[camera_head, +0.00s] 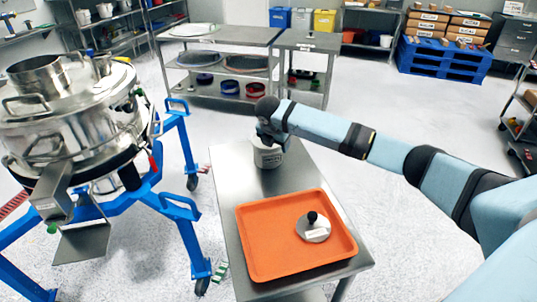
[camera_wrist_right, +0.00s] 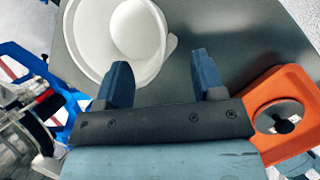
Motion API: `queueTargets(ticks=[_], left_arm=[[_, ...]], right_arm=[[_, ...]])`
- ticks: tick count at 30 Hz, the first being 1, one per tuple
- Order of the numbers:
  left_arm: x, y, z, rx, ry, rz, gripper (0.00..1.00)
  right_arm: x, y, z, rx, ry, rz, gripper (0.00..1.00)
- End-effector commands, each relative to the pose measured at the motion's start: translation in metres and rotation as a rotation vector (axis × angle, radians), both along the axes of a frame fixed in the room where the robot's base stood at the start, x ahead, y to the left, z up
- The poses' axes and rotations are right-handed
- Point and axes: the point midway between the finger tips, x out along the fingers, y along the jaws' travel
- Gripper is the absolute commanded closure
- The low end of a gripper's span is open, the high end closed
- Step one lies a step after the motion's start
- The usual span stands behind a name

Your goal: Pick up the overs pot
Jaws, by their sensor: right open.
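The overs pot (camera_head: 267,155) is a pale round pot standing upright at the far end of the steel table. In the right wrist view the pot (camera_wrist_right: 85,40) is seen from above, with a pale rounded shape inside and a small tab on its rim. My right gripper (camera_head: 270,137) is at the pot's top and hides part of it. In the wrist view the gripper (camera_wrist_right: 160,72) is open and empty. One finger overlaps the pot's rim and the other shows over bare table. I cannot tell whether they touch the pot. My left gripper is not in view.
An orange tray (camera_head: 253,258) on the near table holds a round metal lid (camera_head: 313,234) with a black knob. The steel sifter (camera_head: 75,120) on a blue wheeled frame stands left of the table (camera_head: 225,185). Shelves and a blue pallet (camera_head: 440,60) are far behind.

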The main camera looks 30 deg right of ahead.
Motion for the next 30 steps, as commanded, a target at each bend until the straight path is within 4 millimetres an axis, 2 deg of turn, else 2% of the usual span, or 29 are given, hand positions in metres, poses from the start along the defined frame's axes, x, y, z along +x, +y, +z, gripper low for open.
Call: queueTargets(ticks=[10,20,27,28,30], left_arm=[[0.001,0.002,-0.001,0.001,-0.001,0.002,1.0],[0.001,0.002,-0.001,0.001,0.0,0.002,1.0],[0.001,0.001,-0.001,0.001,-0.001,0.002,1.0],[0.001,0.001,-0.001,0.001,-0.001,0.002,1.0],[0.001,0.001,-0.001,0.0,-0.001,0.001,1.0]], right_arm=[[0.008,-0.015,-0.041,0.0,0.002,-0.001,0.37],[0.01,-0.018,-0.048,0.0,0.001,0.0,0.37],[0.01,-0.018,-0.048,0.0,0.001,0.0,0.92],[0.01,-0.018,-0.048,0.0,0.001,0.0,0.97],[0.01,-0.018,-0.048,0.0,0.0,0.0,0.97]])
